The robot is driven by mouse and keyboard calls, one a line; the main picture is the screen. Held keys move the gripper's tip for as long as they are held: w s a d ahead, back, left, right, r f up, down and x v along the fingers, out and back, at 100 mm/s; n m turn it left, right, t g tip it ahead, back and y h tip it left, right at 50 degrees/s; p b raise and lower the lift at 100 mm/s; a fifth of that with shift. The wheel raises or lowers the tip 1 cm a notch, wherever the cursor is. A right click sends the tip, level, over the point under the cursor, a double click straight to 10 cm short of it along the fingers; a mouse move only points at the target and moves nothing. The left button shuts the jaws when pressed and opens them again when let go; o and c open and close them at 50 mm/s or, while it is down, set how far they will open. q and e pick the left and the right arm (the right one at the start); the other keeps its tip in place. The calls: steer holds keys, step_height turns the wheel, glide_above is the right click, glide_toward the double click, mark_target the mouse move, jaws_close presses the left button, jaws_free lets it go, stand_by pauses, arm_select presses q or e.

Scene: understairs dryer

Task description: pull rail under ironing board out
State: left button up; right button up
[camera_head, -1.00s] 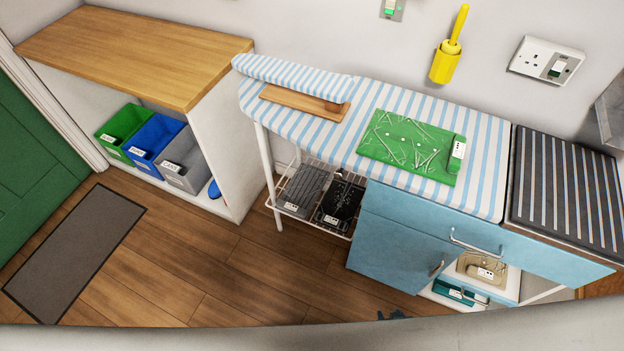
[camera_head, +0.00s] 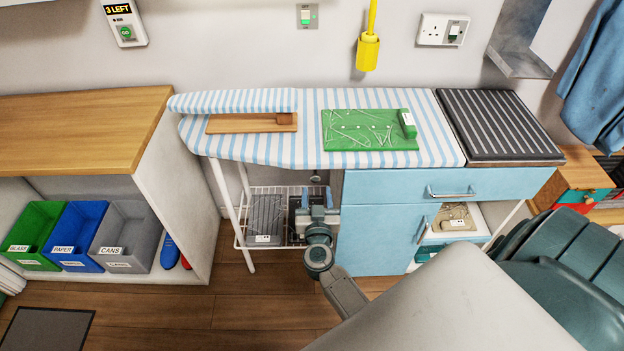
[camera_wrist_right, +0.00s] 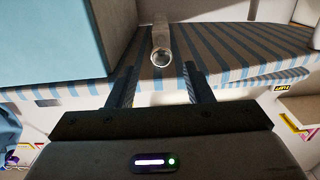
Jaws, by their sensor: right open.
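In the right wrist view a shiny metal tube end, seemingly the rail (camera_wrist_right: 161,48), stands out near striped cloth. My right gripper (camera_head: 317,197) is below and in front of it, open and empty. In the right wrist view the two fingers of my right gripper (camera_wrist_right: 158,88) are apart, short of the tube. My left gripper is not in view.
A wire rack (camera_head: 243,228) with dark items sits under the board, behind my gripper. A green mat (camera_head: 350,140) and a wooden strip (camera_head: 230,124) lie on top. The cabinet's drawer handle (camera_head: 450,193) sticks out at the right.

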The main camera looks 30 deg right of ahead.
mark_target(315, 180)
steer(key=x, duration=0.6)
steer(key=shift+w, duration=0.3)
jaws_close()
